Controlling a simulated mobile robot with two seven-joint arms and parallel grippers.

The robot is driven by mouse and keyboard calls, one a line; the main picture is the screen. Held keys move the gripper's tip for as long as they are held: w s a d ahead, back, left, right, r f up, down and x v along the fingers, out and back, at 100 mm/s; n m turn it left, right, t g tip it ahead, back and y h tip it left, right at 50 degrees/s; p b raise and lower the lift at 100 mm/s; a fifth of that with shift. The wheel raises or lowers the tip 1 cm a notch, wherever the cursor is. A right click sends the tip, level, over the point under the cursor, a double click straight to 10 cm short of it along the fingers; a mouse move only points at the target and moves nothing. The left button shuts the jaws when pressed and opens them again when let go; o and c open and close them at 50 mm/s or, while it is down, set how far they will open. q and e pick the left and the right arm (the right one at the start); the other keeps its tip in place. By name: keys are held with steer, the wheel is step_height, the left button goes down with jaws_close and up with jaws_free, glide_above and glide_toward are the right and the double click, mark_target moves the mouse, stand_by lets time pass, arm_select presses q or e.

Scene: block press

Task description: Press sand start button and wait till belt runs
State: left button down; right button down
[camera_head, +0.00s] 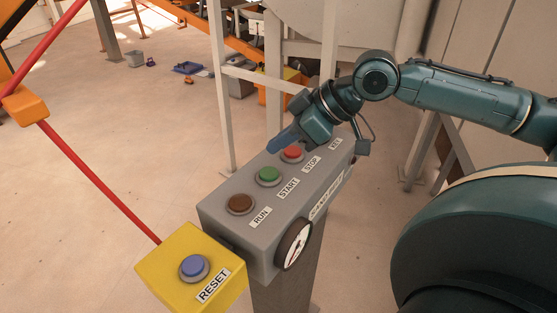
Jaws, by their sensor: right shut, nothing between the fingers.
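A grey control box (240,233) stands on a post in the middle of the view. On its top are a brown button (240,204) labelled RUN, a green button (269,175) labelled START and a red button (292,152) labelled STOP. A further label lies at the far end, its button hidden by my arm. My right gripper (276,146) is shut and empty. It appears above the box, near the red and green buttons; I cannot tell whether it touches anything. My left gripper is not in view. The belt cannot be made out.
A yellow box (180,262) with a blue RESET button (194,267) sits at the near left of the control box. A red bar (95,185) runs down to it from the upper left. Light metal posts stand behind.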

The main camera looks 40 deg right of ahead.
mark_target(264, 171)
steer(key=shift+w+a+f, duration=0.1)
steer(key=shift+w+f, duration=0.05)
steer(key=shift+f, duration=0.15)
steer(key=shift+a+f+b, duration=0.1)
steer(key=shift+f+b, duration=0.25)
steer(key=shift+f, duration=1.6)
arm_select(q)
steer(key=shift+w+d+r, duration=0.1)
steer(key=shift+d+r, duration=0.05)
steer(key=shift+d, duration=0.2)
